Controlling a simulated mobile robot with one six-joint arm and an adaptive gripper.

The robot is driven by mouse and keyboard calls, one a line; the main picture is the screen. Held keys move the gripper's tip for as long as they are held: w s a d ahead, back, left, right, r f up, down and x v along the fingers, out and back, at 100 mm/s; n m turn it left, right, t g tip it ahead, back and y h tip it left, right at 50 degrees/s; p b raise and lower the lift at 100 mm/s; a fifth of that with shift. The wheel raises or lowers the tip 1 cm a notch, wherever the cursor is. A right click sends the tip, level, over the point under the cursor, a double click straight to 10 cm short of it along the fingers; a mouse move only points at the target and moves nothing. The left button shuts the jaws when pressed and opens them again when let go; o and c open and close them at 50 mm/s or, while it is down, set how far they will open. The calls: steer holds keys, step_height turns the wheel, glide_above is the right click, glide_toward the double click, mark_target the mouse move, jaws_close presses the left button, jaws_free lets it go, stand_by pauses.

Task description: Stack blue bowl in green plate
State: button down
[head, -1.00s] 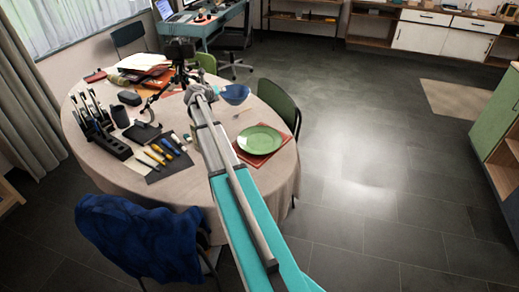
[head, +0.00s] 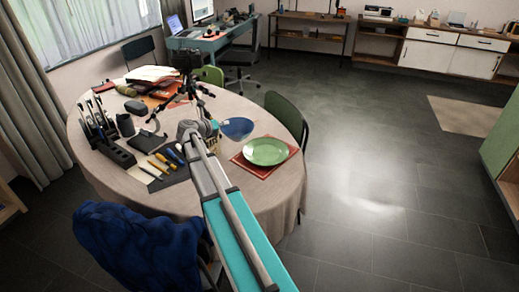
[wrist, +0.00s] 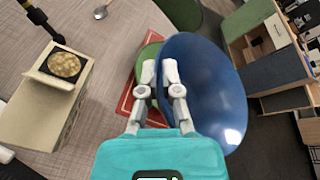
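The blue bowl (head: 237,128) is held at its rim by my gripper (wrist: 160,72), one fingertip on each side of the rim. The bowl also shows in the wrist view (wrist: 205,90), tilted and large at the right of the fingers. In the head view my gripper's fingers are too small to make out clearly. The green plate (head: 265,152) lies on a red mat (head: 242,162) at the table's right side. In the head view the bowl is up and left of the plate. In the wrist view the bowl and fingers hide most of the plate (wrist: 150,53).
The round table (head: 170,207) holds tools, a tripod (head: 190,85), books and a black organiser (head: 117,152) on its left. A beige box (wrist: 45,100) is left of my fingers in the wrist view. A green chair (head: 285,115) stands beyond the plate.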

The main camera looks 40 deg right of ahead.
steer(key=s+d+f+b, duration=0.1)
steer(key=d+f+b, duration=0.1)
steer(key=d, duration=0.2)
steer(key=s+d+f+b, duration=0.1)
steer(key=d+f+b, duration=0.2)
steer(key=s+d+f+b, duration=0.1)
steer(key=d+f+b, duration=0.2)
steer(key=d, duration=0.1)
steer(key=shift+d+f, duration=0.15)
steer(key=shift+d, duration=0.15)
steer(key=shift+s+d+f, duration=0.1)
steer(key=shift+d+f, duration=0.15)
steer(key=shift+d, duration=0.1)
steer(key=shift+b, duration=0.3)
steer(key=shift+s+d+f+b, duration=0.15)
steer(key=shift+d+f+b, duration=0.3)
steer(key=shift+f+b, duration=1.55)
steer(key=shift+f+b, duration=0.3)
steer(key=shift+f, duration=0.05)
